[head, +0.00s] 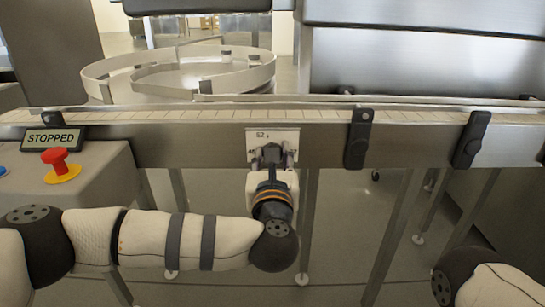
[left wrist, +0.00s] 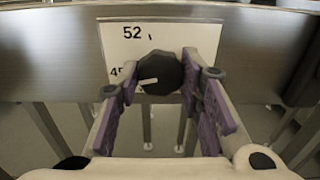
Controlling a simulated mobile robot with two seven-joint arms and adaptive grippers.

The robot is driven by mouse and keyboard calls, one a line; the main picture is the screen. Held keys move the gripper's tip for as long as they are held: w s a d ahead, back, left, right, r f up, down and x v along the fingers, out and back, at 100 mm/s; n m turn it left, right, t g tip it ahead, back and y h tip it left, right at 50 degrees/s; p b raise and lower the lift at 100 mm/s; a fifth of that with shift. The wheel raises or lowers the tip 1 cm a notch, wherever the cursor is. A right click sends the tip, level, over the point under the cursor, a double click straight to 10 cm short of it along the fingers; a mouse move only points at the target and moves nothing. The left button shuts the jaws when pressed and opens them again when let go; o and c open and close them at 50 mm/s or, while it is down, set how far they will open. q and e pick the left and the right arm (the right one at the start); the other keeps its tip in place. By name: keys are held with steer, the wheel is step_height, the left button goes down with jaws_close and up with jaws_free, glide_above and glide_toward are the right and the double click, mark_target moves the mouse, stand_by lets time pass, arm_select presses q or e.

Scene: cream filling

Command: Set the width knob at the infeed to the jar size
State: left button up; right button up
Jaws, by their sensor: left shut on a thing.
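The width knob (left wrist: 160,72) is black and round, with a white pointer line aimed left and slightly down, toward the partly hidden "45". It sits on a white scale plate (left wrist: 118,50) with "52" at the top. In the head view the plate (head: 259,136) is on the front of the conveyor rail. The right-hand number is mostly covered. My left gripper (head: 273,158) is shut on the knob, its purple-padded fingers on either side of it. My right gripper is not in view; only part of my right arm shows at the lower right.
A conveyor belt (head: 225,115) runs across, with a round infeed table (head: 180,78) behind it. Black clamps (head: 359,138) sit on the rail right of the plate. A "STOPPED" display (head: 51,139) and a red stop button (head: 58,160) are at left.

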arm_select(q)
steer(key=o, duration=1.2)
steer(key=shift+c, duration=0.2)
steer(key=shift+s, duration=0.1)
